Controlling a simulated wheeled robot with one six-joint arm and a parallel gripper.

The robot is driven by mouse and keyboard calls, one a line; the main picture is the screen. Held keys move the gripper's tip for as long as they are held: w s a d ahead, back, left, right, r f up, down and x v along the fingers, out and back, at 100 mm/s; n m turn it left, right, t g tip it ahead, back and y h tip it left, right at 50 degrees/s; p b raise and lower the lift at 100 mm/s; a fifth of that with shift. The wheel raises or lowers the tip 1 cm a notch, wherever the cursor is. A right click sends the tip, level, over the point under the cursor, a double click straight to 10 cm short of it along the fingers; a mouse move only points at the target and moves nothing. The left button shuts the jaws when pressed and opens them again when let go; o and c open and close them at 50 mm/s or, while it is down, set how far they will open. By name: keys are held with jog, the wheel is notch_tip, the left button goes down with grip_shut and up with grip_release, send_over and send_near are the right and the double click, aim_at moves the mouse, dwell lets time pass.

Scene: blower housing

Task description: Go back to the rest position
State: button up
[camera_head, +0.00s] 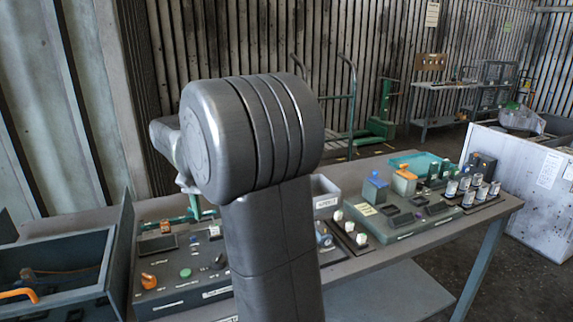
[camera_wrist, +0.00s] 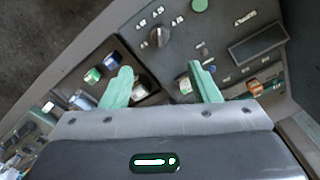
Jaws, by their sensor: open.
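My gripper (camera_wrist: 160,68) shows in the wrist view with its two pale green fingers spread apart and nothing between them. It hangs above a dark grey control panel (camera_wrist: 220,35) with a black rotary knob, a green button and a display slot. In the head view my own arm fills the middle and hides most of my gripper; a bit of green finger (camera_head: 194,208) shows left of the arm, over the control panel (camera_head: 180,282). I cannot tell how high the fingertips are above the panel.
An open dark toolbox (camera_head: 60,262) stands at the left. A white board (camera_head: 515,185) stands at the right.

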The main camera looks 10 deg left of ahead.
notch_tip(320, 180, down, 14)
jog(key=shift+r, duration=0.1)
dwell(0.4)
